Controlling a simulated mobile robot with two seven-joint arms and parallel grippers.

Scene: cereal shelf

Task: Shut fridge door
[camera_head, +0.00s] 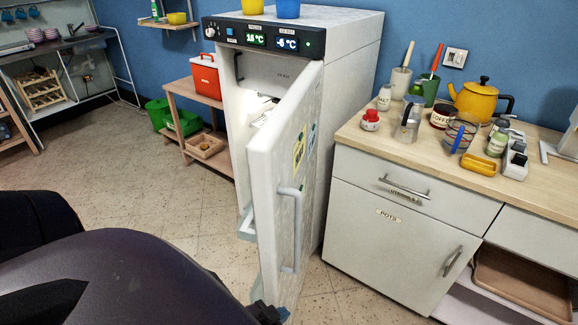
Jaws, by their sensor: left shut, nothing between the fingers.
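The white fridge (352,95) stands in the middle, with a dark control panel (265,37) across its top front. Its door (268,185) stands partly open, swung out toward me, so the lit interior shows through the gap on the left. A grey vertical handle (298,232) is on the door's outer face. My left arm comes in from the lower left. My left gripper (268,313) shows only as a small dark part at the bottom edge, by the door's lower end. It is shut and empty; I cannot tell whether it touches the door. My right gripper is out of view.
A counter (350,134) with a yellow kettle (475,100), jars and utensils stands close on the right. A wooden side table (172,88) with a red box (205,76) and green crates (180,124) are behind left. The tiled floor (130,170) on the left is clear.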

